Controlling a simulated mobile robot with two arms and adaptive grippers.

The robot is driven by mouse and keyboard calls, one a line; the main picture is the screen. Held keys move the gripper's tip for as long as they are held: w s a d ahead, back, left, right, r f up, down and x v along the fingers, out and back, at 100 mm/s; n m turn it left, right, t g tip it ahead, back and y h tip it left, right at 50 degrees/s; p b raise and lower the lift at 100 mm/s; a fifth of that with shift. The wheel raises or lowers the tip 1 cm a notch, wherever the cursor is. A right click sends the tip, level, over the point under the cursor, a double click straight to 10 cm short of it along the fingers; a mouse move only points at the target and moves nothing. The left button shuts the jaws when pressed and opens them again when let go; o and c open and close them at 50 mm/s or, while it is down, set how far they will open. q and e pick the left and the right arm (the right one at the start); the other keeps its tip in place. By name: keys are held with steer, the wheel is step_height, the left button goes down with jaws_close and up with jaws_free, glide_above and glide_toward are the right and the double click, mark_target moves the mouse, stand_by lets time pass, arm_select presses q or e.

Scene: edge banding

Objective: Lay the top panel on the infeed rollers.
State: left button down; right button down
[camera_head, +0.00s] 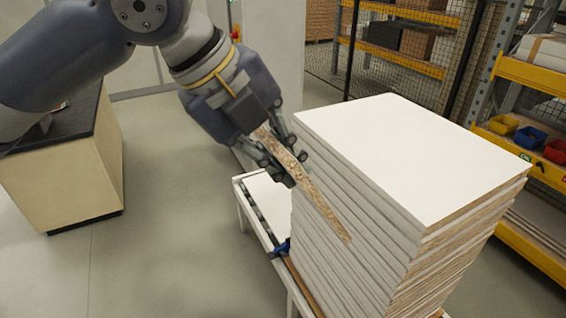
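A tall stack of white panels (420,150) with chipboard edges stands at the right. My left gripper (280,155) is in front of the stack's left side, its fingers either side of a thin chipboard-textured piece (322,208). This piece looks like a panel seen nearly edge-on, tilted, and held by the gripper; its faces are hardly visible. Behind and below the gripper is a low white-framed stand (240,190) with a dark rail along its left side, possibly the infeed rollers. The stack hides much of it, and I cannot tell whether its white surface is a panel. My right gripper is out of view.
A beige cabinet with a dark top (65,170) stands at the left. Grey floor (180,220) between it and the stand is clear. Yellow shelving (535,75) with coloured bins and a mesh fence (400,65) stand behind the stack.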

arm_select(q)
steer(key=r+g+y, duration=0.1)
steer(key=y, duration=0.2)
steer(key=shift+d+r, duration=0.1)
steer(key=shift+r, duration=0.1)
steer(key=shift+r+g+y, duration=0.2)
steer(key=shift+g+y, duration=0.2)
steer(key=shift+y, duration=0.4)
